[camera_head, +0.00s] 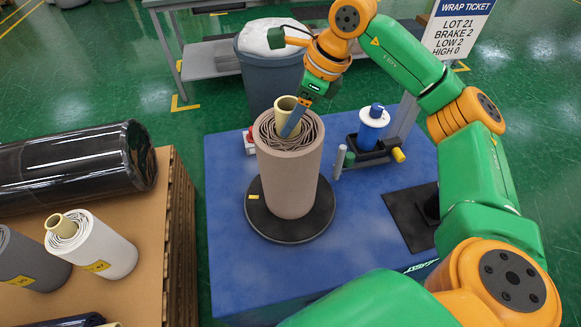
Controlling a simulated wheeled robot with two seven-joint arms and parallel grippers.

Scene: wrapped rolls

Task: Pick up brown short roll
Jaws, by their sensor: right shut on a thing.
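The brown short roll (289,180) stands upright on a black round plate (315,222) on the blue table. Its pale yellow core (286,104) sticks out of the top. My right gripper (292,123) comes down from above at the roll's top, fingers beside the core, and is shut on the roll; the fingertips are partly hidden in its top end. My left gripper is out of view.
A blue and white spool device (371,130) and a black pad (410,217) are on the blue table (226,190). A grey bin (270,75) stands behind. At left, a pallet (140,217) holds a white roll (100,245), a grey roll (25,262) and a black roll (70,168).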

